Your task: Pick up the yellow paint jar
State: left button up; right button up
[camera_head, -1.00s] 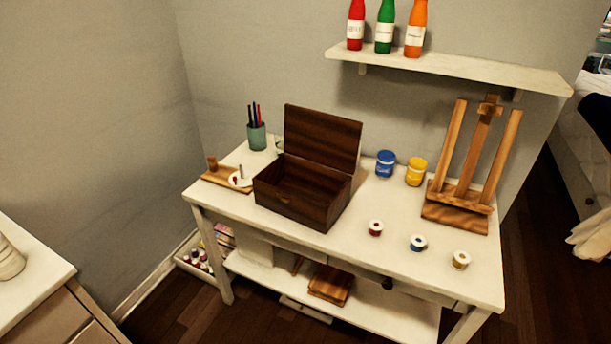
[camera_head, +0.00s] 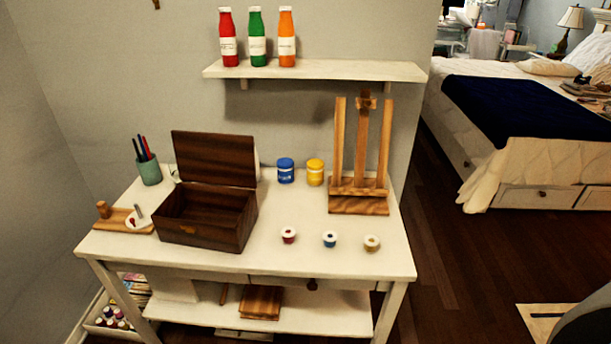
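The yellow paint jar (camera_head: 315,172) stands upright near the back of the white table (camera_head: 290,258). It is just right of a blue paint jar (camera_head: 286,170) and left of the wooden easel (camera_head: 359,160). Neither of my grippers is in view. Nothing hides the yellow jar's front.
An open, dark wooden box (camera_head: 205,212) sits on the table's left half. Three small pots, red (camera_head: 289,235), blue (camera_head: 329,239) and tan (camera_head: 372,243), line the front right. A wall shelf (camera_head: 315,70) with three bottles overhangs the back. A bed (camera_head: 530,130) stands far right.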

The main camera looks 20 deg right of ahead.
aim_at(314, 178)
jog(key=l+z, duration=0.4)
jog(key=i+l+z, duration=0.1)
jog(key=z, duration=0.3)
jog(key=i+l+z, duration=0.15)
jog(key=l+z, duration=0.25)
jog(key=i+l+z, duration=0.1)
jog(key=z, duration=0.3)
jog(key=i+l+z, duration=0.15)
jog(key=z, duration=0.25)
jog(key=i+l, duration=0.15)
jog(key=i, duration=0.25)
jog(key=i+l+u, duration=0.15)
jog(key=i, duration=0.25)
jog(key=i+l, duration=0.25)
jog(key=i+u, duration=0.25)
jog(key=u, duration=0.25)
jog(key=i+l+u, duration=0.15)
jog(key=u, duration=0.3)
jog(key=i+l+u, duration=0.25)
jog(key=u, duration=0.25)
jog(key=i, duration=0.05)
